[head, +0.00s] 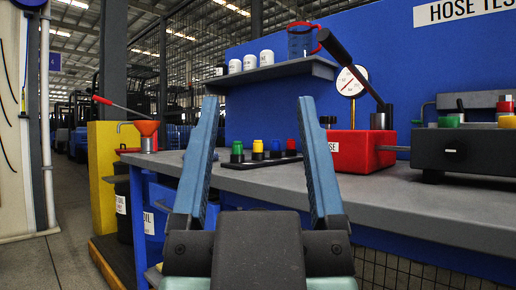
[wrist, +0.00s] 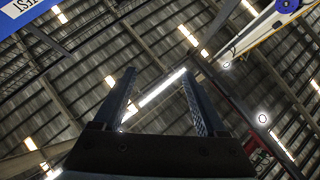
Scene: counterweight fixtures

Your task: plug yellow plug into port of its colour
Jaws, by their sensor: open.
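The yellow plug (head: 258,147) stands upright in a dark rack (head: 232,165) on the grey bench, between a green plug (head: 237,147) and a blue plug (head: 275,146). A red plug (head: 291,145) is at the right end of the row. A yellow fitting (head: 507,122) shows on the grey box at the right edge, partly cut off; I cannot tell for sure that it is the port. My gripper (head: 256,100) is open and empty, pointing up in front of the bench, with the plugs seen between its fingers. The wrist view shows its open fingers (wrist: 160,75) against the ceiling.
The grey box (head: 470,148) also carries green (head: 448,122) and red (head: 505,106) fittings. A red box with a gauge (head: 350,150) and dark lever stands between rack and grey box. A shelf (head: 270,74) with white jars overhangs the plugs.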

